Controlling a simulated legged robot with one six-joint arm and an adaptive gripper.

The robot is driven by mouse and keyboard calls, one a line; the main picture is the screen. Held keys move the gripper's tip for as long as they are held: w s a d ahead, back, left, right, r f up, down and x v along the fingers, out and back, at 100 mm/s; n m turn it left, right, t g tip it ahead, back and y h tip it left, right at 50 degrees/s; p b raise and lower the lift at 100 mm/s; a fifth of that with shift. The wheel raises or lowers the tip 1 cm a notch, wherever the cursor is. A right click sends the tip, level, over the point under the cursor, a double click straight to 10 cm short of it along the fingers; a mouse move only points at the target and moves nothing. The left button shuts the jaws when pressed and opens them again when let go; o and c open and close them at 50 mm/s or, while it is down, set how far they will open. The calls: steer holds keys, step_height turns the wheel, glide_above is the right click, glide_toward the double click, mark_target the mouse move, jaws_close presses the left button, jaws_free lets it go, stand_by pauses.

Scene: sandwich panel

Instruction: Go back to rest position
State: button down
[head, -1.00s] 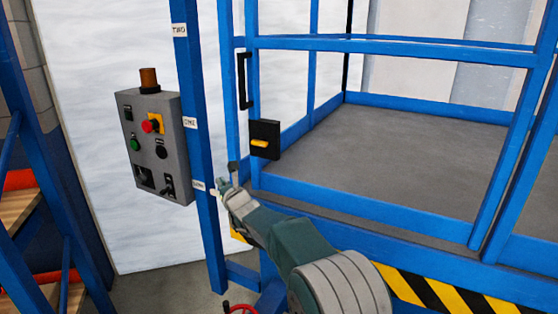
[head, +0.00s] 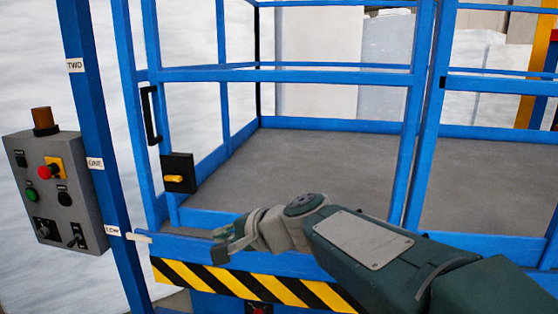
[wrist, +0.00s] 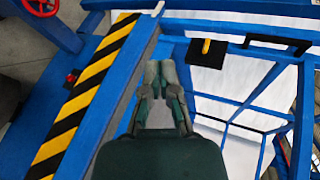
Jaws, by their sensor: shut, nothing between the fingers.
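My gripper (head: 222,243) is at the end of my arm, which reaches in from the lower right of the head view. It appears in front of the blue platform frame, just above the yellow and black striped band. In the wrist view my gripper (wrist: 158,68) shows in the middle with its fingers together and nothing between them. The wrist view shows the striped band (wrist: 80,100) to its left and the blue rails beyond. I cannot tell the exact gap between the gripper and the frame.
A grey control box (head: 55,195) with buttons and switches hangs at the left beside a labelled blue post (head: 85,120). A black latch plate with a yellow lever (head: 177,174) is on the gate. A red wheel (wrist: 42,6) shows at the wrist view's top left.

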steer(key=s+d+f+n+h, duration=0.2)
steer(key=s+d+f+h, duration=0.1)
steer(key=s+d, duration=0.3)
steer(key=s+d+f+n+h, duration=0.2)
steer(key=s+d+f+h, duration=0.2)
steer(key=s+d, duration=0.3)
steer(key=s+d+f+n+h, duration=0.2)
steer(key=s+d+f+h, duration=0.2)
steer(key=d, duration=0.9)
steer(key=s, duration=0.3)
steer(key=shift+s+f+n+g, duration=0.15)
steer(key=shift+f+n+g, duration=0.15)
steer(key=shift+n, duration=0.1)
steer(key=shift+r, duration=0.1)
